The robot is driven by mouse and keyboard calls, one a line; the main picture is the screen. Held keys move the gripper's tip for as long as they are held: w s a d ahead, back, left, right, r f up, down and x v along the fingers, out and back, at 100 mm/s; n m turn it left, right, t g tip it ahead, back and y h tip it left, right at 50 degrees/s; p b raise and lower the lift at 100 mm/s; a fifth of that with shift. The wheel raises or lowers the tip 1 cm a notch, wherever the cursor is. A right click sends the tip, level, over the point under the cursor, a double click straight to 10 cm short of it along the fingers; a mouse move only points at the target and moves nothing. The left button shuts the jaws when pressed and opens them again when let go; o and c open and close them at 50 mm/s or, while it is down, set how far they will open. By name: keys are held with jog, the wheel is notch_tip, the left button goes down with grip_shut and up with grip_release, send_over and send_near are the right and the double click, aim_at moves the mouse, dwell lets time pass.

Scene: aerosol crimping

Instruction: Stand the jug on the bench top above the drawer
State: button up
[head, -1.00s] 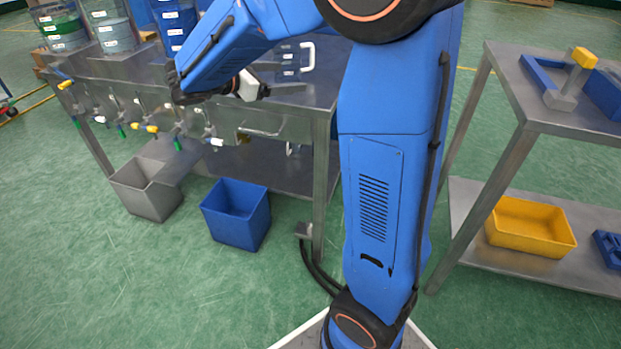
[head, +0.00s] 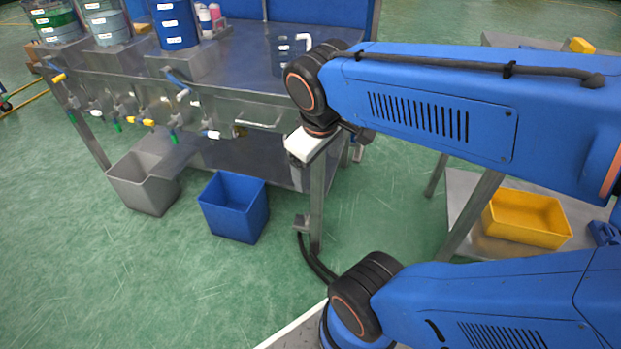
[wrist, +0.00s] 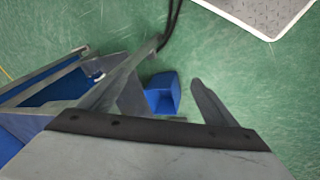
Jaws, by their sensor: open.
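The jug (head: 285,55) is dark and see-through, with pale marks and a white handle. It stands upright on the bench top (head: 235,62), toward its right end. The drawer (head: 258,118), with a bar handle, is in the bench front, below and slightly left of the jug. My gripper (wrist: 160,85) is open and nothing shows between its fingers in the wrist view. In the head view my wrist hangs off the bench's front right corner, apart from the jug, and the fingertips are hard to make out.
A blue bin (head: 234,208) and a grey bin (head: 146,184) stand on the floor before the bench. Several containers, such as a blue drum (head: 176,25), stand at the bench's left. A side table with a yellow tray (head: 527,218) is at right, partly behind my arm.

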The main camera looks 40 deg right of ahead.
jog(key=a+m, duration=0.1)
jog(key=s+a+m+t+y, duration=0.1)
jog(key=s+a+m+y, duration=0.1)
jog(key=shift+s+a+f+t, duration=0.15)
jog(key=shift+a+f+t, duration=0.15)
jog(key=shift+t, duration=0.1)
